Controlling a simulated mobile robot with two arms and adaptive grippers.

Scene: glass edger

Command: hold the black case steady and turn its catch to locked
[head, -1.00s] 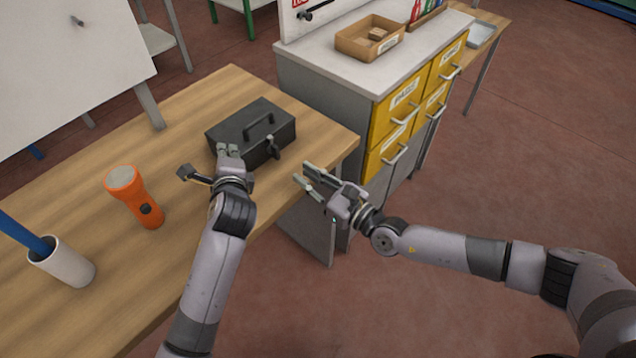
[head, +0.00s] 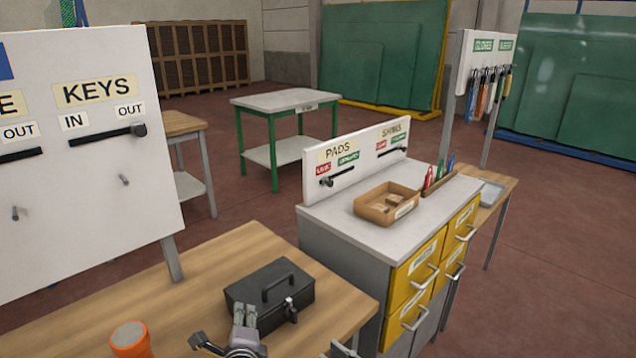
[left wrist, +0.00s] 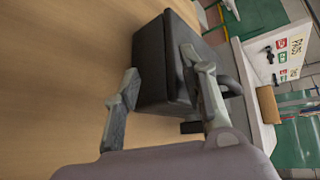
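The black case (head: 262,288) stands shut on the wooden table, its handle on top. Its catch (head: 291,308) is on the front face, a light metal piece with a dark part hanging down; its exact setting is too small to read. My left gripper (head: 245,314) is at the case's front left corner, fingers apart. In the left wrist view the left gripper (left wrist: 163,78) has the case (left wrist: 152,65) showing between and beyond its fingers; I cannot tell whether they touch it. Only the fingertips of my right gripper (head: 338,351) show at the bottom edge, apart and empty.
A cabinet (head: 340,225) with yellow drawers and an open box (head: 387,204) is at the right. A white KEYS board (head: 90,170) rises at the left.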

